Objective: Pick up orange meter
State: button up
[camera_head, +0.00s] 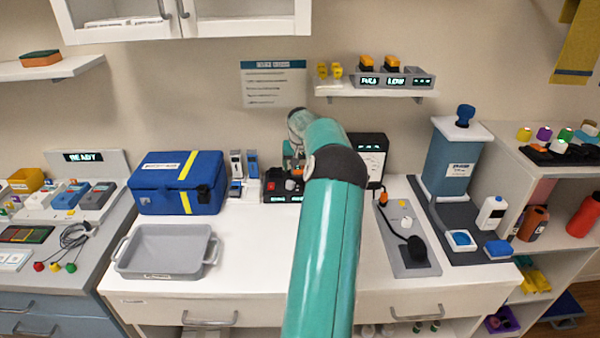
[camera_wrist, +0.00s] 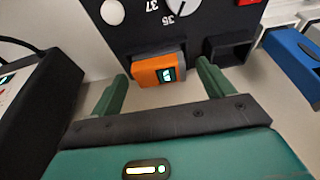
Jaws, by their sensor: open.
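In the wrist view an orange meter (camera_wrist: 158,73) with a small dark display sits at the edge of a black panel, in what looks like a holder. My gripper (camera_wrist: 162,70) is open, with one green finger on each side of the meter. The fingers appear apart from it, and nothing is held. In the head view my teal arm reaches to the back of the counter and hides most of the gripper and the meter. A little orange shows beside the arm, above a black device (camera_head: 281,187).
In the wrist view an empty black holder (camera_wrist: 228,50) is right of the meter, and a blue object (camera_wrist: 292,55) lies further right. In the head view a blue case (camera_head: 165,190) and grey tray (camera_head: 150,258) stand left. A wall shelf (camera_head: 350,91) holds two orange-topped items.

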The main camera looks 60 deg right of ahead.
jog(key=c, duration=1.1)
jog(key=shift+c, duration=0.2)
